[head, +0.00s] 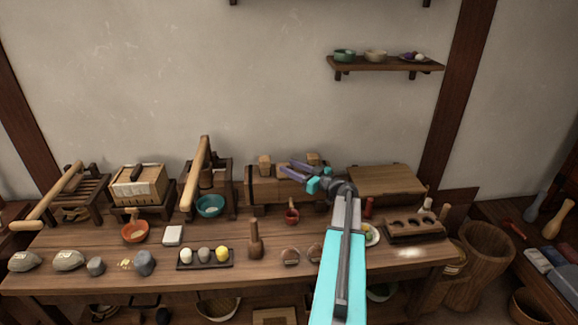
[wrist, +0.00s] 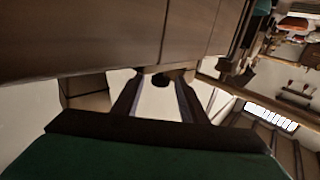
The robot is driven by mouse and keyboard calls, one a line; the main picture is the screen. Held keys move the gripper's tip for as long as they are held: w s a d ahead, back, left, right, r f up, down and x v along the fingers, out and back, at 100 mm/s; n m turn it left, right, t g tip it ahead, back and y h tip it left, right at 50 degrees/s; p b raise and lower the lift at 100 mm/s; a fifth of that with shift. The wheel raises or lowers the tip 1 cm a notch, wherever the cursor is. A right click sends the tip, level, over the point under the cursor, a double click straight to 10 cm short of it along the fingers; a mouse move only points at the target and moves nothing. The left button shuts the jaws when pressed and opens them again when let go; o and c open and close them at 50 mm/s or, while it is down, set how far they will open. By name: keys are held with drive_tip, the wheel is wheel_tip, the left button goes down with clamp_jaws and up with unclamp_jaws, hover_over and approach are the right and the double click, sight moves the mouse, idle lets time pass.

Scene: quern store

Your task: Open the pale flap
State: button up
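The palest flap-like thing I see is a flat light-brown wooden panel (head: 385,180), lying level at the back right of the bench. It is right of my gripper (head: 294,170). My gripper reaches over a long brown wooden box (head: 262,192) with small wooden blocks on it. Its two fingers point left and stand apart. In the wrist view my gripper (wrist: 160,82) is open, with a small dark round knob (wrist: 161,79) showing between the fingertips. A large brown wooden surface (wrist: 110,35) fills the top there. I cannot tell whether the fingers touch the knob.
A slatted pale box (head: 138,186), a wooden lever press (head: 200,170) and a teal bowl (head: 210,206) stand left of my gripper. A holed wooden rack (head: 412,229) is at the right. Below my gripper is a small red cup (head: 291,216). A wall shelf (head: 385,64) hangs above.

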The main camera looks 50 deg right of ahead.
drive_tip(key=shift+w, duration=0.5)
